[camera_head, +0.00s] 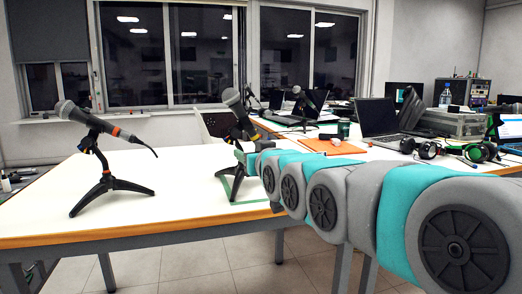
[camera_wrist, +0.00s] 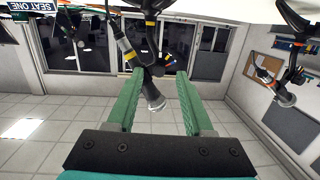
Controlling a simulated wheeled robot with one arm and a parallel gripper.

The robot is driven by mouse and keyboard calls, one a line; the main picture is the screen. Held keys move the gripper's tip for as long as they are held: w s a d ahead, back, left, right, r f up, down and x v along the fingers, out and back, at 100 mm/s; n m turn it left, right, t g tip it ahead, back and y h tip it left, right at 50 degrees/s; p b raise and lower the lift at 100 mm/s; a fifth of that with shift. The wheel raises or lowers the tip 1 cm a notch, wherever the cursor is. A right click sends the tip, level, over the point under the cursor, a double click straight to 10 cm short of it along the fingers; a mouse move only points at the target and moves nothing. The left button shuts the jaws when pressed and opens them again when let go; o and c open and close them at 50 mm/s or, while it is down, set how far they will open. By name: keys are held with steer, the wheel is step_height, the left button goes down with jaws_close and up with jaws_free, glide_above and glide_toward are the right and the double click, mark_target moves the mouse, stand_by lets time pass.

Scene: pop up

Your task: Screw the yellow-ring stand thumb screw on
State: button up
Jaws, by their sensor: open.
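The yellow-ring stand (camera_head: 241,127) stands upright on the table, holding a tilted microphone (camera_head: 232,97). In the wrist view, which shows the scene upside down, the yellow-ring stand (camera_wrist: 151,30) hangs from the top and its microphone head (camera_wrist: 153,98) appears between my fingers. My gripper (camera_wrist: 160,72) is open, its green fingers on either side of the clamp area in the picture. I cannot tell whether they touch anything. The thumb screw is too small and dark to tell apart from the clamp. In the head view my arm hides part of the stand.
A second microphone stand with orange rings (camera_head: 93,151) stands at the left; it also shows at the right of the wrist view (camera_wrist: 290,72). Laptops (camera_head: 376,118), headphones (camera_head: 426,149) and an orange folder (camera_head: 322,143) lie on the table behind. The white table (camera_head: 170,195) is clear between the stands.

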mark_target(236, 134)
steer(key=shift+t, duration=0.5)
steer(key=w+a, duration=0.1)
steer(key=w, duration=0.2)
steer(key=w+a+r+p, duration=0.1)
steer(key=w, duration=0.1)
steer(key=w+a+r+p, duration=0.1)
steer(key=w, duration=0.2)
steer(key=shift+w+a+r, duration=0.15)
steer(key=shift+w+r, duration=0.1)
steer(key=shift+w, duration=0.2)
steer(key=shift+c, duration=0.4)
jaws_close()
